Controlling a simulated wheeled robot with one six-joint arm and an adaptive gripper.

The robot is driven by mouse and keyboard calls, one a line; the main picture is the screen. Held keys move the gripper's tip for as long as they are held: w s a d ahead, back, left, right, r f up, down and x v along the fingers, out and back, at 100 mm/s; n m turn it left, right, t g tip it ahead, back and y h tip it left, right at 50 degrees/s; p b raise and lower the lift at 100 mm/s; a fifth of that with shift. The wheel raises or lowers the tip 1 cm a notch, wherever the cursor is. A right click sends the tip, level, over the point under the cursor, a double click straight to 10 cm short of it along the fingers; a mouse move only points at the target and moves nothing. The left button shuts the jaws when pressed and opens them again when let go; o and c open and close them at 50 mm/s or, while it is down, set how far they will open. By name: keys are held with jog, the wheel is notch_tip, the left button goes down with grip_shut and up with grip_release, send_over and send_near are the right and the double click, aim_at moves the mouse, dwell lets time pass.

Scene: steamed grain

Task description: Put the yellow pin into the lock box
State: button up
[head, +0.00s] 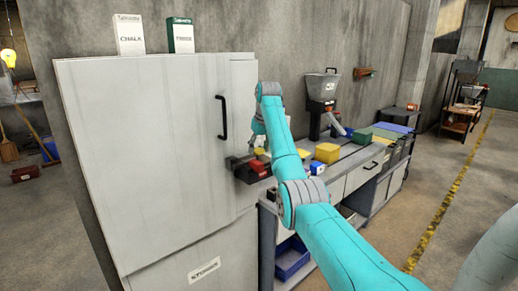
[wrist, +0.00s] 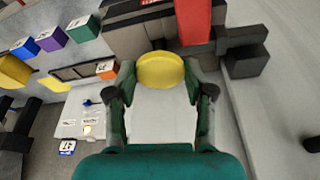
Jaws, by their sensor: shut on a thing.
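My gripper (wrist: 160,82) is shut on the yellow pin (wrist: 160,69), whose rounded yellow end shows between the two fingertips in the wrist view. A dark grey blocky fixture with a red block (wrist: 194,20) lies just beyond the pin; I take it for the lock box (wrist: 248,60). In the head view the dark fixture (head: 243,170) sits at the near end of the bench, beside the tall cabinet. My gripper (head: 259,146) is above it there, partly hidden by my arm. I cannot tell whether the pin touches the fixture.
A tall grey cabinet (head: 160,150) with a black handle stands left of my arm. The bench holds a yellow block (head: 327,153), a blue block (head: 317,168) and a hopper machine (head: 321,90). Several coloured blocks, including a purple one (wrist: 50,40), show at the wrist view's left.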

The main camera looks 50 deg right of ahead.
jog(key=shift+f, duration=0.55)
jog(key=o, duration=1)
jog(key=shift+c, duration=0.2)
jog(key=shift+r, duration=0.15)
